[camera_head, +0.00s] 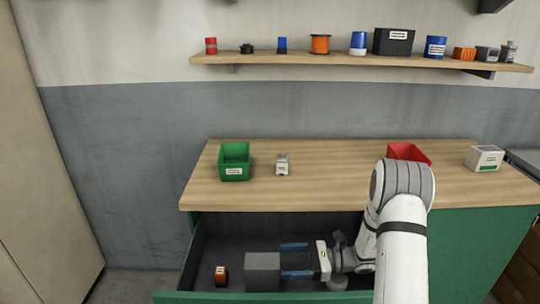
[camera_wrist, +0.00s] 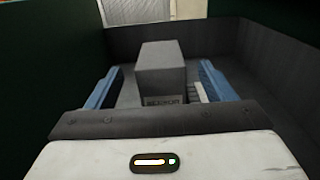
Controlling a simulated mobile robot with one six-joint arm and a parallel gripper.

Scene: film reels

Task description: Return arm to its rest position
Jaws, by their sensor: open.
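My gripper (camera_head: 294,260) is low inside the open drawer (camera_head: 330,227) under the workbench. Its blue fingers are apart, with a grey box (camera_head: 262,271) just beyond or between their tips. In the wrist view my gripper (camera_wrist: 160,88) shows a finger on each side of the grey box (camera_wrist: 162,72), with gaps visible beside it. The box stands on the drawer floor and has a dark label low on its near face. My white arm reaches down over the bench front into the drawer.
A small orange and black item (camera_head: 221,275) stands left in the drawer. The bench top (camera_head: 335,165) holds a green bin (camera_head: 235,162), a small pale item (camera_head: 282,165), a red bin (camera_head: 408,153) and a white box (camera_head: 485,158). A shelf (camera_head: 350,60) with several items hangs above.

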